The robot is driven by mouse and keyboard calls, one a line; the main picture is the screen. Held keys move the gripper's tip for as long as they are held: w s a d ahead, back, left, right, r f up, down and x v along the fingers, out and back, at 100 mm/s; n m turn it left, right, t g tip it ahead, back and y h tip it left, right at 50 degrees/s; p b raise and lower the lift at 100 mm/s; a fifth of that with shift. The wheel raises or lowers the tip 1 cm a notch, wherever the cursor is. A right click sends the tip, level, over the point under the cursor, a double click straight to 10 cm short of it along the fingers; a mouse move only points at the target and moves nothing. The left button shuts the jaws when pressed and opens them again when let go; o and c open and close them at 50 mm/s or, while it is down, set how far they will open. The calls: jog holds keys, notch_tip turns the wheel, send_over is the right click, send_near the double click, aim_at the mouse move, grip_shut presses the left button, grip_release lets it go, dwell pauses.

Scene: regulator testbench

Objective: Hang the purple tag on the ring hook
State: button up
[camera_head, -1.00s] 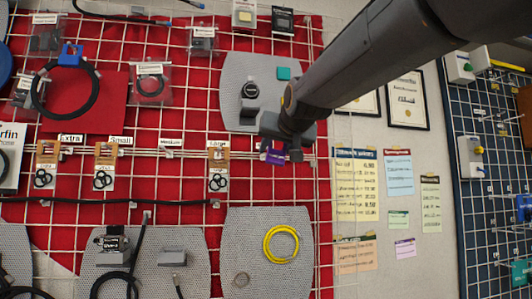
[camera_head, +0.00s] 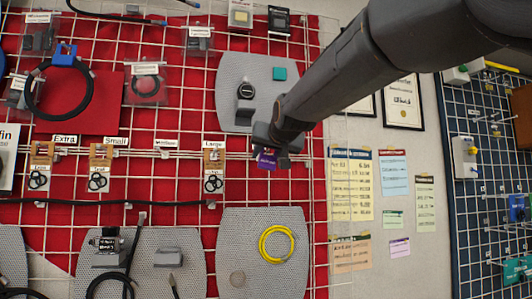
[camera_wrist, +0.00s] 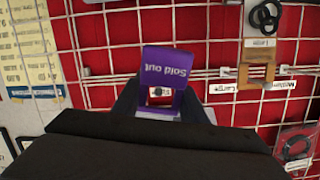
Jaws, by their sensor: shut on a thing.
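The purple tag (camera_wrist: 167,66), printed "Sold out", sits upside down between the fingers of my gripper (camera_wrist: 160,108) in the wrist view. The gripper is shut on its lower part. Through the tag's opening I see a white label and a dark round spot; I cannot tell whether a hook passes through it. In the head view the tag (camera_head: 266,159) shows just below my gripper (camera_head: 272,140), right of the Large ring card (camera_head: 213,162). Hooks with black rings line the rail left of it. I cannot tell for sure which is the ring hook.
A white wire grid over a red backing carries the goods. Above my gripper is a grey panel (camera_head: 228,105); below is another with a yellow cable coil (camera_head: 276,244). Paper notices (camera_head: 350,190) hang on the wall to the right. The grid around the tag is mostly clear.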

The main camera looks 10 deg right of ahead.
jog(key=shift+r+p+x, duration=0.1)
jog(key=shift+p+x, duration=0.2)
jog(key=shift+x, duration=0.6)
jog(key=shift+r+p+x, duration=0.15)
jog(key=shift+p+x, duration=0.1)
jog(key=shift+x, duration=0.7)
jog(key=shift+w+f, duration=0.3)
jog(key=shift+w, duration=0.25)
jog(key=o, duration=1.1)
jog(key=shift+b, duration=0.35)
jog(key=b+v, duration=0.2)
jog(key=v, duration=0.5)
jog(key=shift+s, duration=0.4)
